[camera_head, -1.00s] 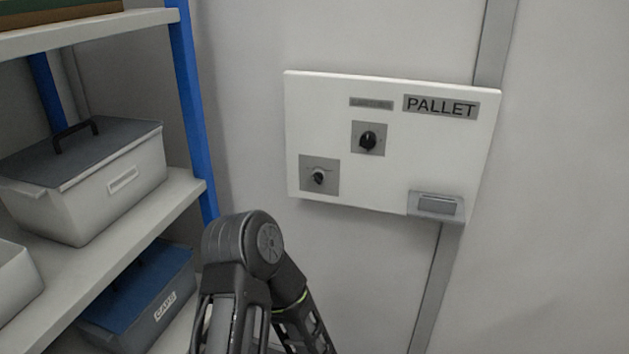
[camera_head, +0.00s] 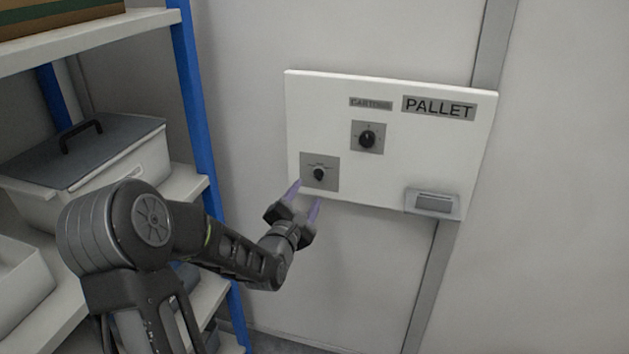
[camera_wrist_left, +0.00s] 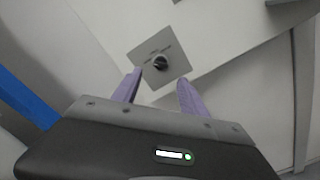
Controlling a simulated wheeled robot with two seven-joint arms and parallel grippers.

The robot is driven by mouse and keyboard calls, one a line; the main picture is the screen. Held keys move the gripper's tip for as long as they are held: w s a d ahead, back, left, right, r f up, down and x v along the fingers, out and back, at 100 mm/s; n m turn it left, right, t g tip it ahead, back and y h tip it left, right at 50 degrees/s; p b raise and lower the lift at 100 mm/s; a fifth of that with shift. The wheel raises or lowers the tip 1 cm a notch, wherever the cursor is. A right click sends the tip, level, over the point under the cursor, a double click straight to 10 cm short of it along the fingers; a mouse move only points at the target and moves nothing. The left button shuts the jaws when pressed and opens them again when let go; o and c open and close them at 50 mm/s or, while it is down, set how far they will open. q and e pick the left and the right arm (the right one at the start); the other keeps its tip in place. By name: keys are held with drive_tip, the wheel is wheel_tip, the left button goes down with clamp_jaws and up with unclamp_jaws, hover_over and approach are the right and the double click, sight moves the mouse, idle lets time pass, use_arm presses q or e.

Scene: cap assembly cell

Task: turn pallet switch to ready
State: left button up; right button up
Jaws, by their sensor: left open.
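A white wall panel (camera_head: 430,150) carries a dark sign reading PALLET (camera_head: 439,107) at its upper right. A black rotary knob (camera_head: 367,139) on a grey square plate sits at the panel's middle, under a smaller label. A second black rotary knob (camera_head: 319,174) on a grey plate sits at the lower left. It also shows in the left wrist view (camera_wrist_left: 161,63), ahead of the fingers. My left gripper (camera_head: 304,197) is open and empty, just below the lower-left knob and apart from it. Its purple fingers point toward that plate (camera_wrist_left: 158,90). My right gripper is not in view.
A shelf with blue posts (camera_head: 190,90) stands at the left, holding a grey lidded bin (camera_head: 100,165) and other containers. A grey box (camera_head: 432,203) juts from the panel's lower right corner. The wall right of the panel is clear.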

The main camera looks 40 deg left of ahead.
sight(316, 177)
use_arm(q)
drive_tip(key=p+x, duration=0.1)
drive_tip(key=x, duration=0.6)
drive_tip(key=shift+w+a+p, duration=0.1)
drive_tip(key=shift+w+p, duration=0.3)
drive_tip(key=shift+c, duration=0.5)
clamp_jaws()
